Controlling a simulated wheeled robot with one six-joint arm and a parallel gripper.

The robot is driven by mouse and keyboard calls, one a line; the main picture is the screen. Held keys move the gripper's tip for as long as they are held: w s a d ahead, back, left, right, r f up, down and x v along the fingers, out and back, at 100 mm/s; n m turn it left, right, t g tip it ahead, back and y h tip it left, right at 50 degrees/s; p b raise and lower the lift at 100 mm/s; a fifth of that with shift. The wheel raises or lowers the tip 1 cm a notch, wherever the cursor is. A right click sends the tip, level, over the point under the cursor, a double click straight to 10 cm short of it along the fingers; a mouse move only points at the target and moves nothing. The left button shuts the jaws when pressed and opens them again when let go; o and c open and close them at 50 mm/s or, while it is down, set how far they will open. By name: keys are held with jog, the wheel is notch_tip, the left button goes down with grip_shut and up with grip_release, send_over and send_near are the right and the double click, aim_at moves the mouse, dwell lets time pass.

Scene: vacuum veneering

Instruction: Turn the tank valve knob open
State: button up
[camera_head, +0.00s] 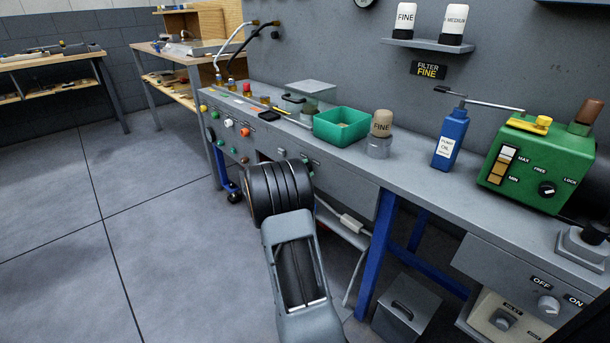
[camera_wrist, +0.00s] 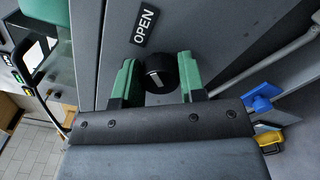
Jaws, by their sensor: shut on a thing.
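The tank valve knob (camera_wrist: 162,66) is black and round with a short white mark on its face. It sits on a grey panel in the wrist view, just below a black OPEN label (camera_wrist: 145,25). My gripper (camera_wrist: 157,70) has its green fingers on the left and right sides of the knob and is shut on it.
A grey box (camera_head: 406,308) stands beneath. The floor (camera_head: 110,220) at left is clear.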

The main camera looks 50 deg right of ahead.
jog(key=shift+a+f, duration=0.1)
jog(key=shift+f, duration=0.05)
dwell(0.4)
jog(key=o, duration=0.7)
jog(key=shift+o, duration=1.1)
jog(key=w+a+p, duration=0.1)
jog(key=a+p, duration=0.2)
jog(key=a, duration=1)
jog(key=shift+a, duration=0.35)
jog(key=shift+r, duration=0.2)
